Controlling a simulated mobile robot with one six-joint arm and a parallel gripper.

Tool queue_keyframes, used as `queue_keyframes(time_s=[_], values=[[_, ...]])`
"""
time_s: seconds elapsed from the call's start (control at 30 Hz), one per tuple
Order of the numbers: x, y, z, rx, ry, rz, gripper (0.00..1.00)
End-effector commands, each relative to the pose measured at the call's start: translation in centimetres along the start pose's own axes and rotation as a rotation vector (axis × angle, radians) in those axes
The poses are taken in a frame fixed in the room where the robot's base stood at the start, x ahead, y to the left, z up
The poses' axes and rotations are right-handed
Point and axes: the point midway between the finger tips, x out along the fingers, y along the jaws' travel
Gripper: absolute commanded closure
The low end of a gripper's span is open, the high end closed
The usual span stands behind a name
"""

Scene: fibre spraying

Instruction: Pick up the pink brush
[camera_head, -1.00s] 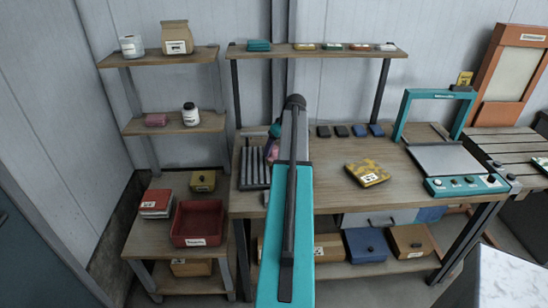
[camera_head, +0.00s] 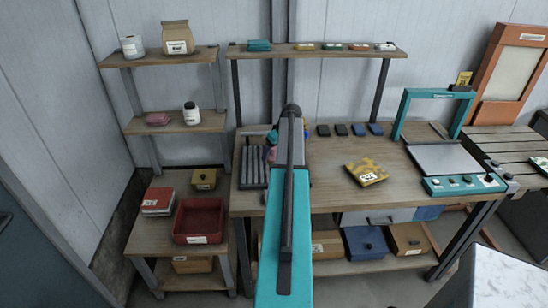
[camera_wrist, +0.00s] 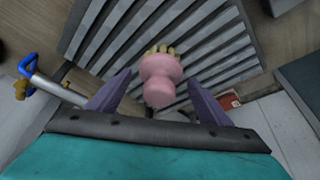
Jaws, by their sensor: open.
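The pink brush (camera_wrist: 160,75) has a rounded pink handle and pale bristles at its far end. In the wrist view it lies over a dark ribbed rack, centred between the fingers. My gripper (camera_wrist: 160,98) is open, with one purple finger on each side of the brush and gaps to both. I cannot tell how high the fingers are above the rack. In the head view a small part of the pink brush (camera_head: 271,155) shows beside my arm, which hides most of it and my gripper.
The ribbed rack (camera_head: 252,163) stands on the wooden workbench (camera_head: 325,185). A blue-handled tool (camera_wrist: 40,80) is at left in the wrist view.

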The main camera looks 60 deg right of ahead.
Motion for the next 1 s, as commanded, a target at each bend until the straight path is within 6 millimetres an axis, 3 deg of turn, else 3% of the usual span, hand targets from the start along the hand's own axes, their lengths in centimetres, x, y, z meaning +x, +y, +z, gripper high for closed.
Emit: queue_keyframes(time_s=[0.13, 0.4, 1.0], values=[[0.0, 0.0, 0.0, 0.000, 0.000, 0.000, 0.31], [-0.1, 0.0, 0.0, 0.000, 0.000, 0.000, 0.73], [-1.2, 0.1, -0.5, 0.001, 0.001, 0.002, 0.74]])
